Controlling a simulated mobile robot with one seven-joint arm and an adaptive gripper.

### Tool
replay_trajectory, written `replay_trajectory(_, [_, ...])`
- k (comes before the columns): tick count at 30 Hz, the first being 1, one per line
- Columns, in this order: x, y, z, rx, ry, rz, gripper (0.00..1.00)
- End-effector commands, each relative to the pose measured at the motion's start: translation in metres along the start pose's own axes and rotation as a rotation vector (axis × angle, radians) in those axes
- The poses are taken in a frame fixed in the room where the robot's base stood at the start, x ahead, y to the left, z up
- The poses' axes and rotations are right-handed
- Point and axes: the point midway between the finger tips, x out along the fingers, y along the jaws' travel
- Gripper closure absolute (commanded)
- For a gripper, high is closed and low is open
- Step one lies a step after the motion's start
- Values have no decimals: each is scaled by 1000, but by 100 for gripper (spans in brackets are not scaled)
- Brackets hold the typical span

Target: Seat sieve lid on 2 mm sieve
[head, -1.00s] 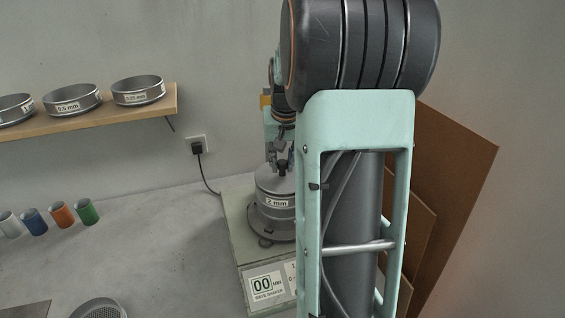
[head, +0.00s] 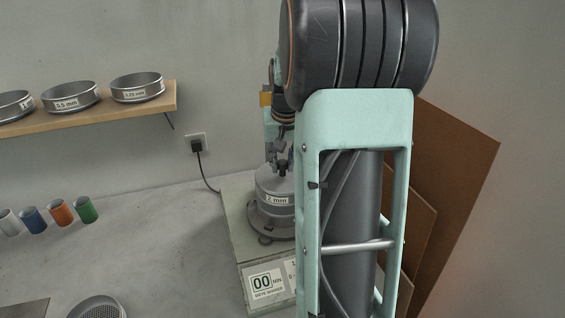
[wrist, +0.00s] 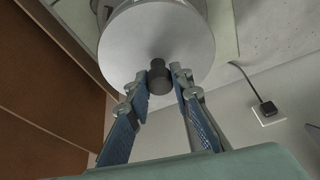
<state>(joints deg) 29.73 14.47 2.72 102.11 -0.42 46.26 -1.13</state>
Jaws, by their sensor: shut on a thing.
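The sieve lid (wrist: 185,40) is a flat grey disc with a dark knob (wrist: 158,78) in the wrist view. My gripper (wrist: 160,84) is shut on the knob, with one blue-padded finger on each side. In the head view the 2 mm sieve (head: 277,201) stands on the sieve shaker (head: 240,232). The gripper (head: 281,168) is right above the sieve there, and the lid (head: 266,180) shows at the top of it, partly hidden by my arm. I cannot tell whether the lid touches the sieve rim all round.
Several labelled sieves stand on a wooden shelf (head: 140,106) at left. Coloured cups, including a green one (head: 86,209), stand on the bench. A perforated round pan (head: 98,308) is at the front. Brown boards (head: 455,170) lean at right. A plug (head: 197,145) is in the wall.

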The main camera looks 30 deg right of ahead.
Motion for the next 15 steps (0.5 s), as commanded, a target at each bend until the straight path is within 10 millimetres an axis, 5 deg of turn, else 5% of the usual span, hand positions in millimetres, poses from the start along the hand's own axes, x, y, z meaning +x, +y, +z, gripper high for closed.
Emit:
replay_trajectory(7, [0, 0, 0, 0, 1, 0, 100])
replay_trajectory(8, [0, 0, 0, 0, 1, 0, 79])
replay_trajectory(15, [0, 0, 0, 0, 1, 0, 59])
